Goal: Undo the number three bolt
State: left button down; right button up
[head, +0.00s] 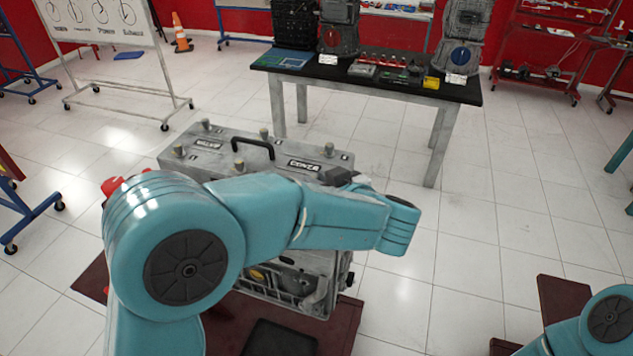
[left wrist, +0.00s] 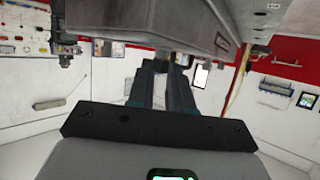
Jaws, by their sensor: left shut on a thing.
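Bolts show at the back left (head: 205,124), front left (head: 178,150), back middle (head: 264,133), front middle (head: 240,170) and back right (head: 328,150). My left gripper (head: 340,178) is at the trainer's right front corner, mostly behind my arm. In the left wrist view its two dark fingers (left wrist: 165,72) reach the trainer's grey edge (left wrist: 150,22) and are shut on a bolt there, largely hidden. I cannot read its number. My right gripper is out of view.
A black-topped table (head: 385,83) with engine parts stands behind the trainer. A whiteboard on wheels (head: 95,20) and an orange cone (head: 181,38) are at the back left. A dark red bench part (head: 570,305) is at the lower right.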

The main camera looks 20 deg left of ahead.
pick_arm(q)
jog(key=n+g+y, duration=0.1)
jog(key=n+g, duration=0.2)
jog(key=w+n+g+y, duration=0.1)
jog(key=shift+d+y, duration=0.3)
jog(key=shift+w+n+g+y, duration=0.15)
jog(key=shift+n+g+y, duration=0.1)
jog(key=shift+n+g, duration=0.65)
jog(key=shift+w+n+g+y, duration=0.15)
jog(key=shift+n+g+y, duration=0.1)
jog(key=shift+n+g, duration=0.6)
jog(key=shift+g, duration=0.25)
jog(key=c, duration=1)
grip_release()
jog(key=shift+a, duration=0.1)
jog(key=shift+r, duration=0.1)
